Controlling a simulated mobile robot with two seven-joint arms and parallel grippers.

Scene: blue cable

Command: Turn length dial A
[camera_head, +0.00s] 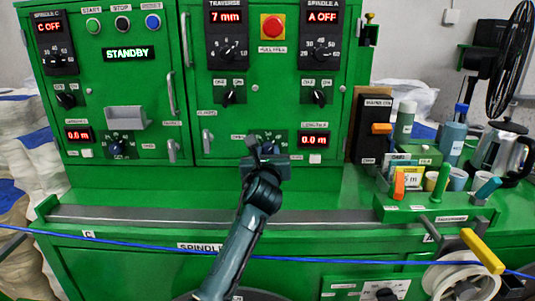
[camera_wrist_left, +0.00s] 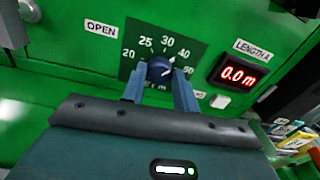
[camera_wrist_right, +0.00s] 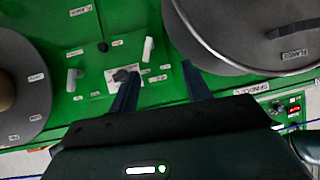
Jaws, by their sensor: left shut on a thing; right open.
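Length dial A (camera_wrist_left: 160,70) is a dark blue knob on a green scale plate marked 20 to 50 in the left wrist view. A pale mark on it points up and right, toward the higher numbers. The length A display (camera_wrist_left: 238,74) beside it reads 0.0 m; it also shows in the head view (camera_head: 313,140). My left gripper (camera_wrist_left: 160,76) has a finger on each side of the dial and is shut on it. In the head view my left gripper (camera_head: 265,152) covers the dial. My right gripper (camera_wrist_right: 158,78) is open, with nothing between its fingers.
A blue cable (camera_head: 130,245) runs across the front of the green machine. Bottles, cups and a kettle (camera_head: 500,150) crowd the right of the ledge. In the right wrist view, large grey discs (camera_wrist_right: 250,35) flank a green panel with a small dark knob (camera_wrist_right: 121,74).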

